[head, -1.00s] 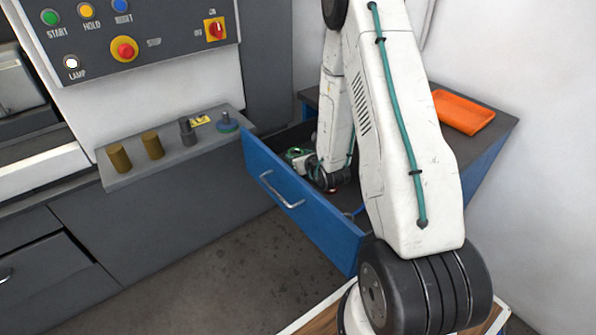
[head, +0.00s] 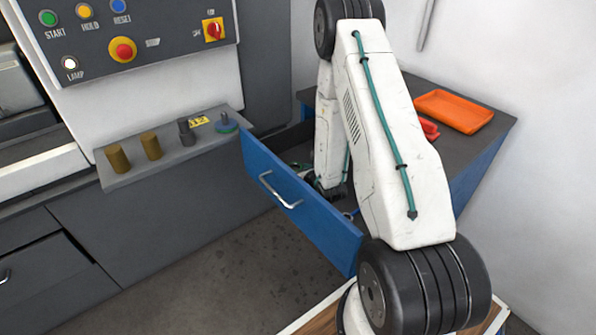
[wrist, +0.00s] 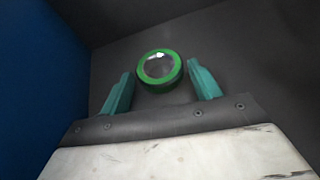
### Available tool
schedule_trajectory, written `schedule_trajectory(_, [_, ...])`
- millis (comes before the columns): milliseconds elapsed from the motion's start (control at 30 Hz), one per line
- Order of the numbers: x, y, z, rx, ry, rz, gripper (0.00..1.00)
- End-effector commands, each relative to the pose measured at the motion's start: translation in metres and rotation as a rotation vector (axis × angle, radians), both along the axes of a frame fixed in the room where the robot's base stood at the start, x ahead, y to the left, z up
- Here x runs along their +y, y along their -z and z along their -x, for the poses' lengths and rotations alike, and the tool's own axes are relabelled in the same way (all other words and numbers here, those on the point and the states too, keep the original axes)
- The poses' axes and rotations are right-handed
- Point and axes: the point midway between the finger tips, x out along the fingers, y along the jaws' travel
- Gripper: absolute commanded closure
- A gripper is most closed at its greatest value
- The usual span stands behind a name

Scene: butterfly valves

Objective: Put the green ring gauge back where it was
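The green ring gauge (wrist: 143,75) shows in the wrist view as a bright green ring with a dark side wall and a greyish centre. It appears to lie on the dark drawer floor (wrist: 240,50). My gripper (wrist: 159,79) is open, with one teal finger on either side of the ring's near edge. A narrow gap shows between the ring and each finger, so it does not look gripped. In the head view my arm reaches into the open blue drawer (head: 315,222), and it hides most of my gripper and the ring.
A blue drawer wall (wrist: 40,80) stands close on the left in the wrist view. An orange tray (head: 455,108) and a red object (head: 429,129) are on the cabinet top.

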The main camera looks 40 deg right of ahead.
Motion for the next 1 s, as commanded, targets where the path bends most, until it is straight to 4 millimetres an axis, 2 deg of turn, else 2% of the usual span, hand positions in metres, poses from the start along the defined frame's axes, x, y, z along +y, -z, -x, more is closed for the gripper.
schedule_trajectory(367, [0.0,-0.004,0.0,-0.001,0.0,0.0,0.25])
schedule_trajectory(800, [0.011,-0.029,0.059,0.0,0.008,0.002,0.25])
schedule_trajectory(1000, [0.012,-0.032,0.068,0.0,0.008,0.004,0.25])
